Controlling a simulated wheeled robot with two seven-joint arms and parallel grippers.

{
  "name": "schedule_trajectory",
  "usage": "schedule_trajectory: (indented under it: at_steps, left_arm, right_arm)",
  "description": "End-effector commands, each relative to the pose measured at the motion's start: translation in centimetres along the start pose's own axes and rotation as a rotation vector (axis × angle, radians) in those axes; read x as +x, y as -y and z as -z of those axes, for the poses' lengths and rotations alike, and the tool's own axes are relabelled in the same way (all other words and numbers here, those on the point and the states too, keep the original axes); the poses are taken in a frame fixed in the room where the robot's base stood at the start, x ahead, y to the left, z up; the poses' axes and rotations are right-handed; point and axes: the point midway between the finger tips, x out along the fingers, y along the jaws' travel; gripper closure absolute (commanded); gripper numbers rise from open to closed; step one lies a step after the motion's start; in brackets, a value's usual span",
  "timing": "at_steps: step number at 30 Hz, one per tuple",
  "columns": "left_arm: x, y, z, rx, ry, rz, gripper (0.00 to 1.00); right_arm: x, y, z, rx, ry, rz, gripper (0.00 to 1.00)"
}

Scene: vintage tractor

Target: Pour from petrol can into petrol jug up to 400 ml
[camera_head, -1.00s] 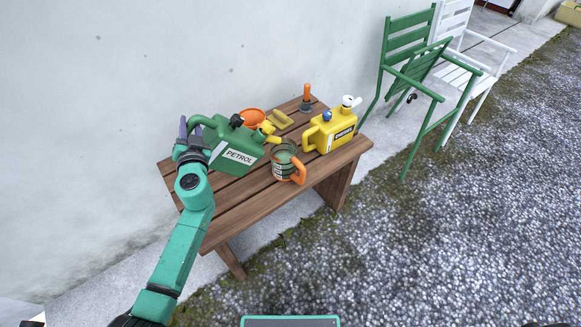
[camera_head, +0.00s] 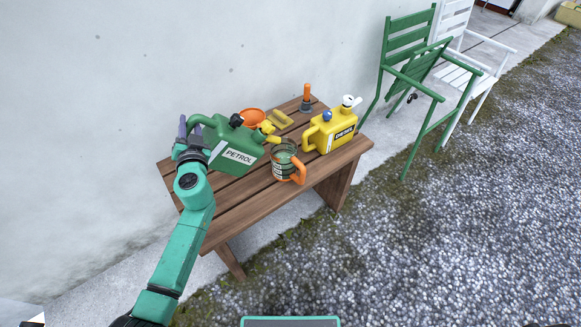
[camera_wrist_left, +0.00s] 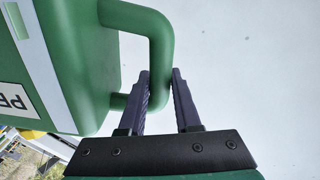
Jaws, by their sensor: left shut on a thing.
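The green petrol can (camera_head: 238,152), with a white PETROL label, is at the left part of the wooden bench, tilted with its yellow spout to the right by the jug's rim. My left gripper (camera_head: 185,132) is shut on the can's handle; in the left wrist view the gripper (camera_wrist_left: 160,85) has its fingers at the green handle (camera_wrist_left: 158,40) and the can's body (camera_wrist_left: 75,60) to the left. The petrol jug (camera_head: 284,160), clear with an orange handle, stands upright on the bench. Its contents and any flow are too small to tell. My right gripper is out of view.
On the wooden bench (camera_head: 232,206) are a yellow diesel can (camera_head: 332,132), right of the jug, an orange funnel (camera_head: 251,117), a yellow item (camera_head: 282,120) and an orange-handled tool (camera_head: 306,97) behind. A white wall stands behind; green (camera_head: 410,65) and white chairs are at right.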

Motion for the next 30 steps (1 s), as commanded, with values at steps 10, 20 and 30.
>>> schedule_trajectory:
  at_steps: [10, 20, 30]
  left_arm:
    - [0.02, 0.1, 0.15, -0.002, -0.003, 0.002, 1.0]
    - [0.02, 0.03, 0.06, 0.007, -0.003, 0.002, 1.0]
    - [0.02, 0.1, 0.16, 0.008, -0.003, 0.002, 1.0]
  right_arm:
    - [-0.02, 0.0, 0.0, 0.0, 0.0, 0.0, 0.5]
    - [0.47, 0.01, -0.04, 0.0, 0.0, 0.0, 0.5]
    - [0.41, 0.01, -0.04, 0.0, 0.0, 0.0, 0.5]
